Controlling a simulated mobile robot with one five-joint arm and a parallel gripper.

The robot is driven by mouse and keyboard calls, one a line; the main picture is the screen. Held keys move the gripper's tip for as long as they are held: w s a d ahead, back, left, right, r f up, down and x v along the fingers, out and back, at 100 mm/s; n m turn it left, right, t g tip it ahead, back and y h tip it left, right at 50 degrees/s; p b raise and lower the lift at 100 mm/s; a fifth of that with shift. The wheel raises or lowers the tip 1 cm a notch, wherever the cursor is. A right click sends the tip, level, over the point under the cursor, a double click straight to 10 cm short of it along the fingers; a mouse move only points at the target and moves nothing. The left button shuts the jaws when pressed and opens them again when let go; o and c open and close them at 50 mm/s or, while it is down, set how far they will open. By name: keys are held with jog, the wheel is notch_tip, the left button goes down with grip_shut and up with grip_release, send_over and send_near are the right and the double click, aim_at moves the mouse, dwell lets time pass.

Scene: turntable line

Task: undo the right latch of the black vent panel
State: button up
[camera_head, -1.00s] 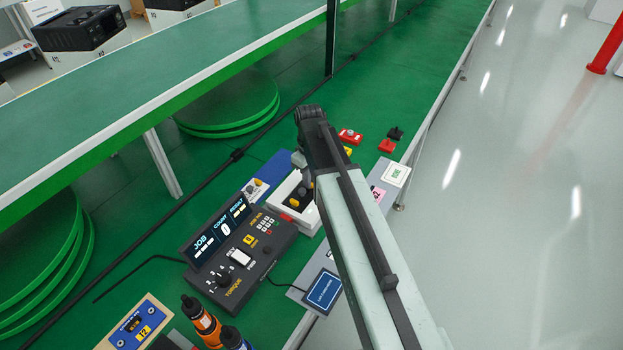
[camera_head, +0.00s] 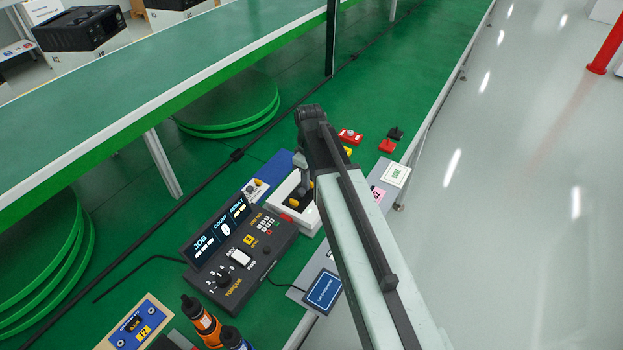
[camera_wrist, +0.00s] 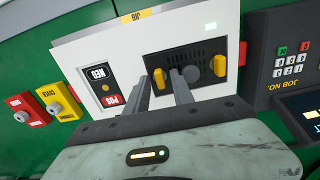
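The black vent panel (camera_wrist: 188,68) sits in a white box face in the wrist view, with two yellow latches. One latch (camera_wrist: 157,76) is at the panel's left in the picture; the other (camera_wrist: 219,68) is at its right. Print on the box appears upside down, so the picture-left latch is the panel's right one. Both latches stand roughly upright in the picture. My gripper (camera_wrist: 160,74) is open, its two fingers apart with the picture-left latch showing between the tips. Contact cannot be told. In the head view my arm partly hides the white box (camera_head: 284,212).
Beside the panel are a black-and-red switch plate (camera_wrist: 103,86) and red and yellow blocks with knobs (camera_wrist: 61,102). A dark torque controller (camera_head: 238,252) stands close to the box. Green bench surface is open behind.

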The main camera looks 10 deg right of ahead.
jog(key=shift+r, duration=0.1)
notch_tip(320, 180, up, 8)
jog(key=p, duration=0.8)
jog(key=shift+f, duration=0.2)
jog(key=shift+s, duration=0.15)
jog(key=s+m, duration=0.8)
jog(key=s, duration=0.3)
jog(key=shift+d+m, duration=0.3)
jog(key=shift+m, duration=0.1)
